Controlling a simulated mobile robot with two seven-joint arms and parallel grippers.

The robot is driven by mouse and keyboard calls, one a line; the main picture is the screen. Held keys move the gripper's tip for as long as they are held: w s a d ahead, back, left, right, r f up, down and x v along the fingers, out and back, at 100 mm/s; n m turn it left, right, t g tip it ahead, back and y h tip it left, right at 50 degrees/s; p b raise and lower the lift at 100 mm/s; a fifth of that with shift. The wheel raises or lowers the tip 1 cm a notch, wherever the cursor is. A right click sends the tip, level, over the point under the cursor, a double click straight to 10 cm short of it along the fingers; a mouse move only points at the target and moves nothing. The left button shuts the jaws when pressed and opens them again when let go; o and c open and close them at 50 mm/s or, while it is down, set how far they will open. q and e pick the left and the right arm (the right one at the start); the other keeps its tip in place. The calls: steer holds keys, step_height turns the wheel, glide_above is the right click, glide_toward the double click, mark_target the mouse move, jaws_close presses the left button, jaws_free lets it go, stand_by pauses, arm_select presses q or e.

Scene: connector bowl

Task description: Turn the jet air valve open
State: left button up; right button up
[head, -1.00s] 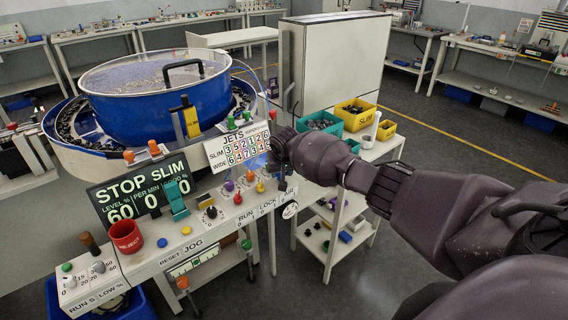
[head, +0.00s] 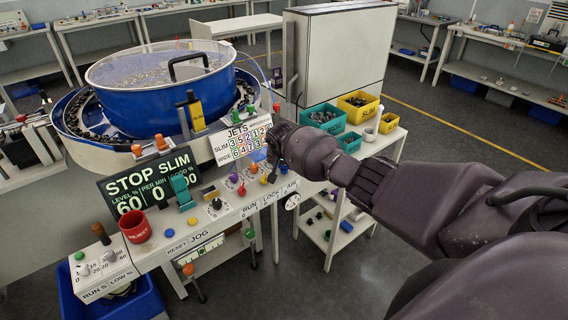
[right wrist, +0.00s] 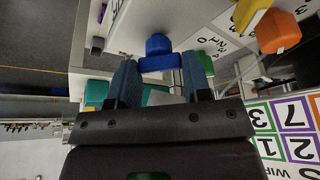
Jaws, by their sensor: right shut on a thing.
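My right gripper (right wrist: 160,80) is shut on a blue handle (right wrist: 160,62) with a rounded blue knob end, which shows between the fingers in the right wrist view. In the head view my right gripper (head: 277,160) is at the right end of the control panel (head: 245,208), beside the jets board (head: 240,143) and above the AIR lettering. The gripper hides most of the handle there, so its turn angle cannot be told. My left gripper is not in view.
Several coloured knobs stand left of the gripper, including an orange one (right wrist: 278,32). A blue bowl feeder (head: 165,100) stands behind the panel. A red cup (head: 135,227) is at the panel's left. A side shelf (head: 372,148) with teal and yellow bins stands to the right.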

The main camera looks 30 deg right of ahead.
steer(key=o, duration=0.9)
steer(key=shift+p+v, duration=0.8)
steer(key=shift+v, duration=4.6)
